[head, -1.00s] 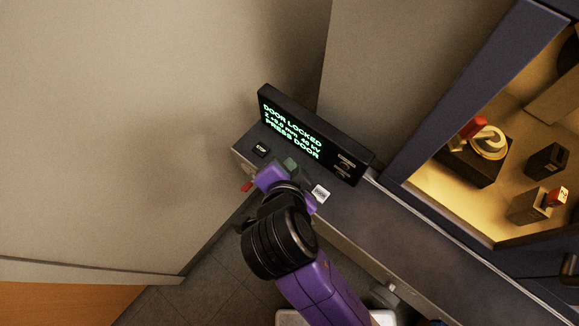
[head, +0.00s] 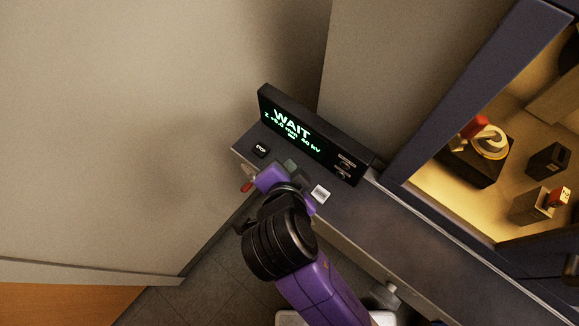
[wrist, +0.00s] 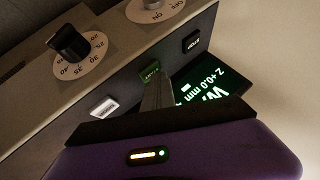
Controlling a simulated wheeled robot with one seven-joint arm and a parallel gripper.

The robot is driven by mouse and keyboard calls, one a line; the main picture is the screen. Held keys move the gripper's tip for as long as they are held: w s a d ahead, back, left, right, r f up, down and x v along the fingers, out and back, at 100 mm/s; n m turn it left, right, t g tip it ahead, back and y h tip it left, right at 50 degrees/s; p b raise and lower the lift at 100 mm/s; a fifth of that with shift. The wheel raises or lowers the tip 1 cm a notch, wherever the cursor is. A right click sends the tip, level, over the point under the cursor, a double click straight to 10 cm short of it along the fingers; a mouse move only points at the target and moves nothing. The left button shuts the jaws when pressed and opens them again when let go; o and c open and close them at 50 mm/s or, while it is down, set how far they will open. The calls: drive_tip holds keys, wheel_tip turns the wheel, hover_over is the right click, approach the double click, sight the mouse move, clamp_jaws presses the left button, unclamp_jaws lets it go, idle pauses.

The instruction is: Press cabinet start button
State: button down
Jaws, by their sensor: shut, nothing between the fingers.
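The green start button (head: 291,163) sits on the cabinet's control ledge (head: 350,215), between a black STOP button (head: 261,151) and a white button (head: 320,193). In the wrist view the green button (wrist: 150,71) shows just past the tips of my gripper (wrist: 156,82). My gripper is shut and empty, its fingertips overlapping the button's near edge; I cannot tell whether they press on it. In the head view the purple gripper body hides the fingertips. The display (head: 300,135) behind the buttons reads WAIT, with Z +0.0 mm and 40 kV.
Two dials, one with a black knob (wrist: 68,43), are on the ledge's front face. A small red part (head: 247,186) shows left of my gripper. A lit chamber (head: 460,195) at right holds several small objects. A pale wall stands at left.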

drive_tip(key=shift+r, duration=0.1)
drive_tip(key=shift+r+p, duration=0.7)
drive_tip(key=shift+p, duration=0.1)
wheel_tip(320, 180, up, 5)
drive_tip(key=p, duration=0.4)
drive_tip(key=shift+p, duration=0.35)
idle(0.4)
